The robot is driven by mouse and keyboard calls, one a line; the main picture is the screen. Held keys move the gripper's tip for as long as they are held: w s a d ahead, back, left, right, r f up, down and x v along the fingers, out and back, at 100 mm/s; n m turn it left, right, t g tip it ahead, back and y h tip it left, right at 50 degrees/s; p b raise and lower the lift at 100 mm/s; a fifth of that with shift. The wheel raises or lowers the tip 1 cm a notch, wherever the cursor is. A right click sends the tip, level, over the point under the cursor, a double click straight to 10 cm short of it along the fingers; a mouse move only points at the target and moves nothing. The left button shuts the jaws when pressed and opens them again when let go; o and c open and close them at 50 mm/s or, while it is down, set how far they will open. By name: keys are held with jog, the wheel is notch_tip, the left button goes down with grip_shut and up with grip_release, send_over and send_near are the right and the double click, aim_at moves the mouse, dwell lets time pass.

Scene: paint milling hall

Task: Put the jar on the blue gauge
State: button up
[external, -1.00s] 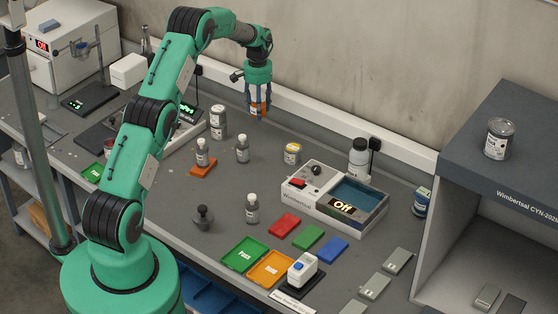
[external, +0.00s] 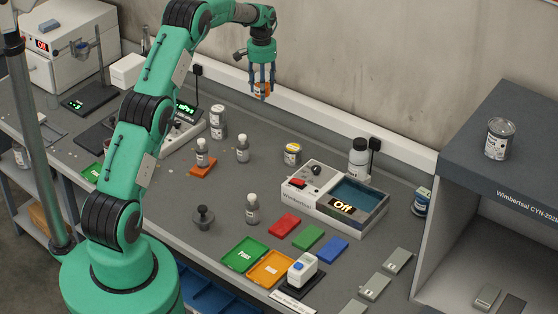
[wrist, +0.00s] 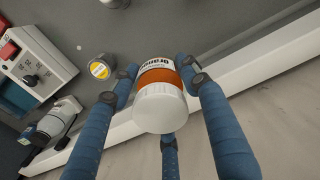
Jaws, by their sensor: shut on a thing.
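My gripper (external: 262,93) is shut on a jar (external: 262,88) with an orange and white label, held in the air near the wall over the back of the bench. In the wrist view the jar (wrist: 159,99) sits between the blue fingers, its white round end towards the camera. The blue gauge (external: 332,250), a flat blue block, lies on the bench at lower right of the gripper, beside the green one. Its top is bare. The gauge does not show in the wrist view.
A red block (external: 284,224) and a green block (external: 308,238) lie left of the blue gauge. A white device (external: 301,269) stands in front of it. A bath unit (external: 314,205) stands behind it. A yellow-labelled can (external: 292,154) and several bottles stand on the bench between.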

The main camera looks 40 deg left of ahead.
jog(key=s+d+m+p, duration=0.2)
jog(key=d+m, duration=0.1)
jog(key=d, duration=2.8)
jog(key=s+d+m+p, duration=0.1)
jog(key=s+d, duration=0.5)
jog(key=d, duration=0.7)
jog(key=s+d+m+p, duration=0.15)
jog(key=s+d, duration=0.45)
jog(key=d, duration=0.6)
jog(key=shift+s+d+f, duration=0.1)
jog(key=shift+d+f, duration=0.05)
jog(key=shift+f, duration=1.15)
jog(key=shift+s+d+f, duration=0.1)
jog(key=shift+d+f, duration=0.05)
jog(key=shift+f, duration=1.15)
jog(key=p, duration=0.2)
send_over(418, 189)
jog(key=shift+a+f, duration=0.1)
jog(key=shift+f, duration=0.6)
